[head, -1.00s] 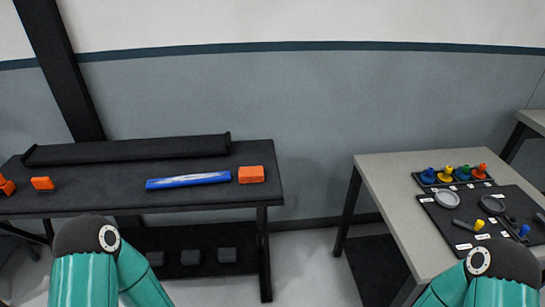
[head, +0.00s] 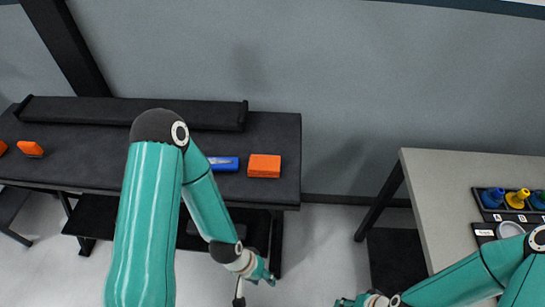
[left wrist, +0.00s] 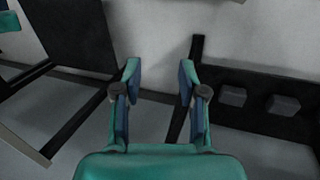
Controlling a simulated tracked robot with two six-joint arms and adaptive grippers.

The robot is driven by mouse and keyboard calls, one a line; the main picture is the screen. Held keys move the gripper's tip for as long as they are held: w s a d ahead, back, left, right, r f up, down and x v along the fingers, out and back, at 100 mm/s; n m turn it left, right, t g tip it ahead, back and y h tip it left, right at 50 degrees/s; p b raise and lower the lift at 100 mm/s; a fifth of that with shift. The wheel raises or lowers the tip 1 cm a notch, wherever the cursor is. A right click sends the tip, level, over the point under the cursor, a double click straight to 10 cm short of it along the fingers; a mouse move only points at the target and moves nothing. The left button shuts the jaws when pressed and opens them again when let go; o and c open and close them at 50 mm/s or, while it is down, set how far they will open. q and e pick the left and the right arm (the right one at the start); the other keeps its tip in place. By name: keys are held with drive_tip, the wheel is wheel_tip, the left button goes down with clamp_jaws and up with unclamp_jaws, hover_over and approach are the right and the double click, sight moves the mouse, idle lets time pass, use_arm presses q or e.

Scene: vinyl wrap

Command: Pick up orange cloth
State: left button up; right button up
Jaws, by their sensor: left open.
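A folded orange cloth (head: 264,166) lies near the right end of the dark table in the head view. My left gripper (head: 259,274) hangs low in front of that table's right end, below and apart from the cloth. In the left wrist view my left gripper (left wrist: 160,70) is open with nothing between its fingers, and the cloth does not show there. My right gripper (head: 352,301) shows only in part at the bottom edge; its jaws cannot be made out.
A blue tube (head: 224,164), partly hidden by my left arm, lies left of the cloth. Orange items (head: 30,149) sit far left. A grey table (head: 440,190) with coloured bottles (head: 516,198) stands right, across a floor gap.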

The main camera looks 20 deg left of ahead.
drive_tip(key=shift+w+a, duration=0.2)
